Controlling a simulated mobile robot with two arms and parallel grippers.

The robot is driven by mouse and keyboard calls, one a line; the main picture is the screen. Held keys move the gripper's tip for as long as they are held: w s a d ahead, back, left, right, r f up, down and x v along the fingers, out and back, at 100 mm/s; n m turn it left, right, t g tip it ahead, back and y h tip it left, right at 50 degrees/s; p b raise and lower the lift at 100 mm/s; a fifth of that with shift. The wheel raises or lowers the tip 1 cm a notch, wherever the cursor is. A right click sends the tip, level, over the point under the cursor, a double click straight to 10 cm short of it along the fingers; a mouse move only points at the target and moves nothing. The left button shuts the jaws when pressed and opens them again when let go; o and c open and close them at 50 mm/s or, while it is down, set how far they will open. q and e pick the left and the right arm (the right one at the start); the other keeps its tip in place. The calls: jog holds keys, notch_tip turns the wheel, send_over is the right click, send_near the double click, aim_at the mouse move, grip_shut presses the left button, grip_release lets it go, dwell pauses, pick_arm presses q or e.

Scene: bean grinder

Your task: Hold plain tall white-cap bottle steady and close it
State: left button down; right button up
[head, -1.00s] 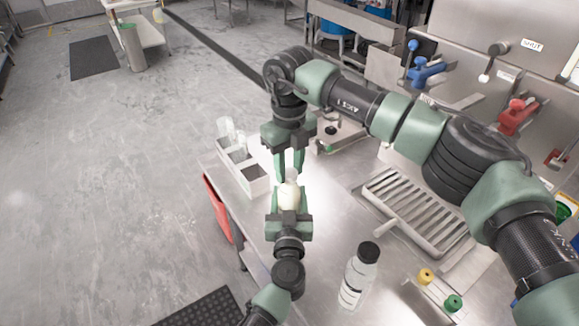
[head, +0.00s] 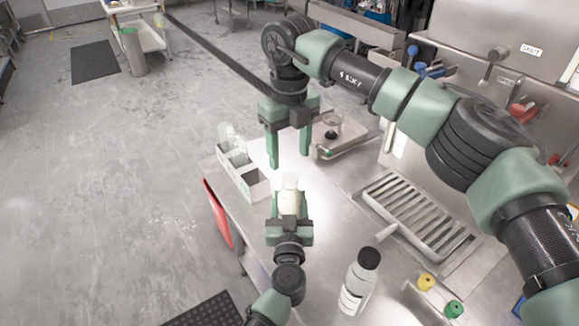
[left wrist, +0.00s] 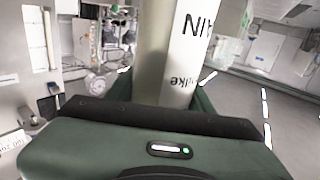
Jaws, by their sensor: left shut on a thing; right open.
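The plain tall bottle (head: 289,203) is pale and stands upright above the steel counter, with a whitish top (head: 290,179). Whether that top is a seated cap is too small to tell. My left gripper (head: 289,208) is shut around the bottle's body. In the left wrist view the bottle (left wrist: 172,60) rises between the fingers, with dark printed letters on its side. My right gripper (head: 289,160) is open and empty, pointing down just above the bottle top, its fingers spread wider than the bottle and apart from it.
A black-capped bottle (head: 360,280) stands on the counter (head: 335,235) at the lower right, near a yellow piece (head: 426,282) and a green piece (head: 453,309). A white divided caddy (head: 258,190) is left of the grippers. A slatted metal tray (head: 415,215) lies to the right.

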aim_at(290, 212)
notch_tip(290, 212, up, 6)
jog(key=shift+f, duration=0.1)
pick_arm(q)
jog(key=shift+c, duration=2.4)
grip_release()
jog(key=s, duration=0.7)
jog(key=shift+s, duration=0.4)
